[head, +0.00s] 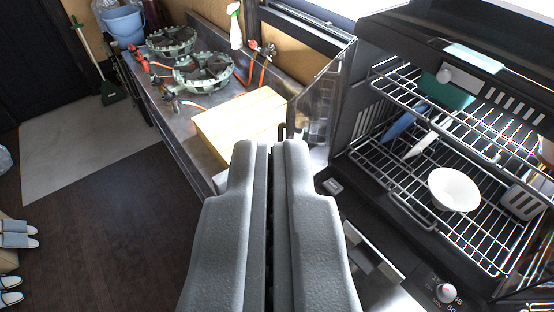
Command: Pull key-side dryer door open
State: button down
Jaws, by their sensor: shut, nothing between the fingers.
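The black dish dryer (345,140) fills the right side of the head view, and its wire racks show through the open front. A clear, dark-edged panel that looks like a dryer door (322,105) stands swung out at the dryer's left side. A small dark upright piece, perhaps its handle, shows at its lower left edge. Another clear panel (528,275) shows partly at the lower right; I cannot tell which one is key-side. My gripper (271,146) is shut and empty, its tips just below and left of the left panel; contact cannot be told.
A wooden board (238,125) and green-grey burners (203,70) lie on the metal counter. A white bowl (453,189) and utensils sit on the racks. A spray bottle (235,26) stands behind. The dark floor (110,220) at left is mostly clear; slippers (14,240) lie at its edge.

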jog(key=w+a+f+m+t+y, duration=0.3)
jog(key=w+a+f+m, duration=0.25)
jog(key=w, duration=0.45)
jog(key=m+g+h+b, duration=0.1)
jog(key=m+g+h, duration=0.1)
jog(key=m+h, duration=1.15)
send_near(307, 138)
notch_tip(307, 138, down, 4)
jog(key=s+a+m+y, duration=0.2)
jog(key=s+m+y, duration=0.1)
jog(key=m+y, duration=0.1)
jog(key=x, duration=0.8)
jog(key=shift+w+r+n, duration=0.25)
jog(key=shift+w+n, duration=0.05)
jog(key=shift+w, duration=0.15)
